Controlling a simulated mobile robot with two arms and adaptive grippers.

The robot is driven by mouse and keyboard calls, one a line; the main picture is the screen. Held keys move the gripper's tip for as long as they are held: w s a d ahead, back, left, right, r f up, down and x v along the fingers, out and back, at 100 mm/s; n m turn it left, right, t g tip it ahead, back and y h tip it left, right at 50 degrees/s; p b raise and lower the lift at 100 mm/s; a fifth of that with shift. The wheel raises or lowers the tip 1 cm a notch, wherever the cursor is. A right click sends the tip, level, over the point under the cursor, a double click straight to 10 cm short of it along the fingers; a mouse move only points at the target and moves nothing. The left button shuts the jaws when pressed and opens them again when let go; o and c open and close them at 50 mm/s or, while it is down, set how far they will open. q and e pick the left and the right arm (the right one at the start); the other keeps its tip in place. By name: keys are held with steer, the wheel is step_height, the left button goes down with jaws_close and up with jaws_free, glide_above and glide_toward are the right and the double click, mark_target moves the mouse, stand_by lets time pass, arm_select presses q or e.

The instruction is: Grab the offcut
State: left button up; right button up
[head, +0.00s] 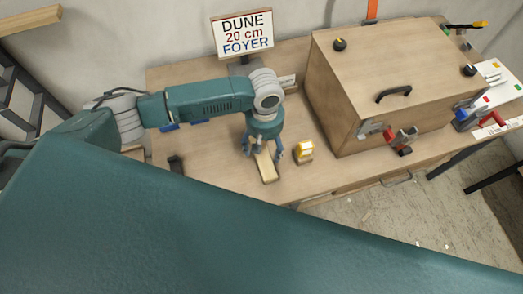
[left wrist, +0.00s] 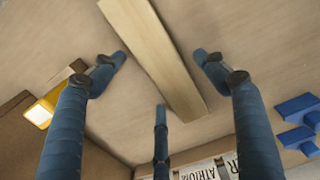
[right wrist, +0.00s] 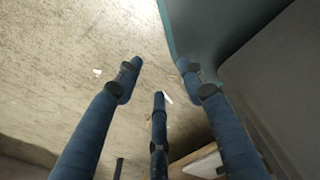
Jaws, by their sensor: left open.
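The offcut is a pale wooden strip (head: 266,165) lying on the workbench, below my left gripper in the head view. It also shows in the left wrist view (left wrist: 155,55), running diagonally between the fingers. My left gripper (head: 263,152) is open and points down over the strip. Its fingers stand apart on both sides of the strip, with none visibly pressing on it; I cannot tell their exact height. My right gripper shows only in the right wrist view (right wrist: 160,85), with its fingers spread over the floor and nothing between them.
A yellow-and-white block (head: 304,152) stands just right of my left gripper. A large wooden box (head: 375,75) with a black handle fills the bench's right part. A sign (head: 242,34) stands at the back. Bare bench (head: 205,160) lies left of the gripper.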

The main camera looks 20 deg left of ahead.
arm_select(q)
steer(key=shift+f, duration=0.8)
steer(key=shift+c, duration=1)
steer(key=c, duration=0.9)
steer(key=shift+c, duration=1.1)
arm_select(e)
steer(key=shift+w+a+r, duration=0.1)
steer(key=shift+w, duration=0.2)
